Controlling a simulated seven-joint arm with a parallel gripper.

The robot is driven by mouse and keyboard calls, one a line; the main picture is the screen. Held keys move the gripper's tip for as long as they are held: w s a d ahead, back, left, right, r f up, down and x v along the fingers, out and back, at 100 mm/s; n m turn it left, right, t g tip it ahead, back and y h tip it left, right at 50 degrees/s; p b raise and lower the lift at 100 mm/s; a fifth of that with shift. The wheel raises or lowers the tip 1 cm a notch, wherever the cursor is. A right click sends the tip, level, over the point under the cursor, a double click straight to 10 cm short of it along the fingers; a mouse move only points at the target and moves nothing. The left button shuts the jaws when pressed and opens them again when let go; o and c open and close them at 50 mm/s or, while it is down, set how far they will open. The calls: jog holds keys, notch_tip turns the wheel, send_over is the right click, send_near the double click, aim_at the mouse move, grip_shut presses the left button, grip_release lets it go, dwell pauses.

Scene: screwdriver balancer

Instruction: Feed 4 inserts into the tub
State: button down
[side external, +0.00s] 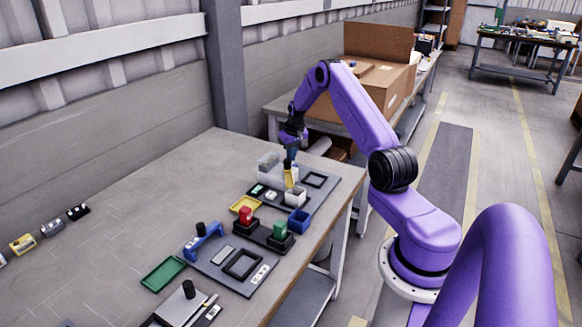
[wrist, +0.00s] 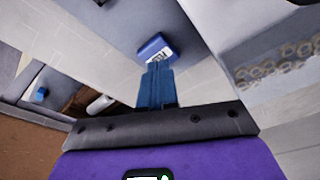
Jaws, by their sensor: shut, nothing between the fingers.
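My gripper (side external: 291,157) is over the far right part of the workbench in the side view. Its blue fingers (wrist: 157,85) are together in the wrist view, with nothing held between them. Several brass-coloured rings (wrist: 285,62), which look like the inserts, show at the right of the wrist view in a pale, see-through container (wrist: 240,45). A similar clear container (side external: 268,166) stands beside the gripper in the side view. A small white tub (side external: 295,198) sits in front of it. I cannot tell which container is the task's tub.
A yellow upright part (side external: 288,176) stands below my fingers. A labelled blue box (wrist: 156,48) lies beyond my fingertips.

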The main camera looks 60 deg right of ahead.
jog(key=shift+f, duration=0.8)
dwell(0.7)
jog(key=shift+r, duration=3.5)
notch_tip(320, 180, up, 6)
jog(key=shift+f, duration=5.7)
jog(key=shift+f, duration=0.35)
